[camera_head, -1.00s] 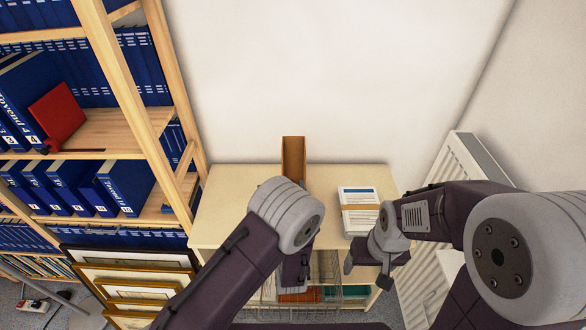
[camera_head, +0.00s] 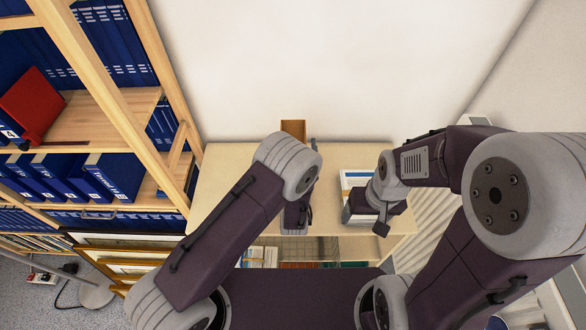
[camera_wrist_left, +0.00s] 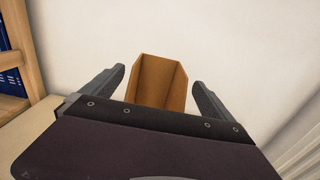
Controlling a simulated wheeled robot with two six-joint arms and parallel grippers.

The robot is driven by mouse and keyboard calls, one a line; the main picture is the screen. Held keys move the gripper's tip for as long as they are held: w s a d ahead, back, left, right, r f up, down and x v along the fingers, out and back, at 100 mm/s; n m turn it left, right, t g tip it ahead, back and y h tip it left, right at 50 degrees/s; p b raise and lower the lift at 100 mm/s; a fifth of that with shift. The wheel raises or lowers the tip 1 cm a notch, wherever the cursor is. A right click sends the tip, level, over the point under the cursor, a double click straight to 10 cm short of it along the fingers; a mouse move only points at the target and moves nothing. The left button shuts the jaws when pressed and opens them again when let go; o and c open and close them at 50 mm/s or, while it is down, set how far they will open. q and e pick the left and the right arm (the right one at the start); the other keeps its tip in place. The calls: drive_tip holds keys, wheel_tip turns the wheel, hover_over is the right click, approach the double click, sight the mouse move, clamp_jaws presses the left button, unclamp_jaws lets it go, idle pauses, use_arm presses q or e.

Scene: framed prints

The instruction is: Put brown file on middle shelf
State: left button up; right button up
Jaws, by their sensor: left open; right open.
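The brown file (camera_head: 293,128) stands upright on the pale wooden cabinet top (camera_head: 226,190), near the wall. In the head view my left arm hides most of it. In the left wrist view the brown file (camera_wrist_left: 158,84) shows between the two spread fingers of my left gripper (camera_wrist_left: 162,88), which is open. I cannot tell whether the fingers touch it. My right gripper (camera_head: 372,222) is open, over the right part of the cabinet top beside a stack of papers. The wooden shelf unit (camera_head: 131,105) stands at the left; its middle shelf (camera_head: 100,125) has bare board right of a red file.
The red file (camera_head: 32,100) leans against blue binders. Several blue binders (camera_head: 112,178) fill the shelf below. The paper stack (camera_head: 356,180) lies on the cabinet top. Framed prints (camera_head: 125,255) lean below the shelves. A white radiator (camera_head: 437,185) stands at the right.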

sight(293, 123)
use_arm(q)
drive_tip(key=w+p, duration=0.1)
drive_tip(key=w, duration=0.3)
drive_tip(key=shift+a, duration=0.15)
drive_tip(key=c, duration=1.7)
clamp_jaws()
use_arm(e)
drive_tip(key=shift+s+r, duration=0.2)
drive_tip(key=shift+r, duration=0.7)
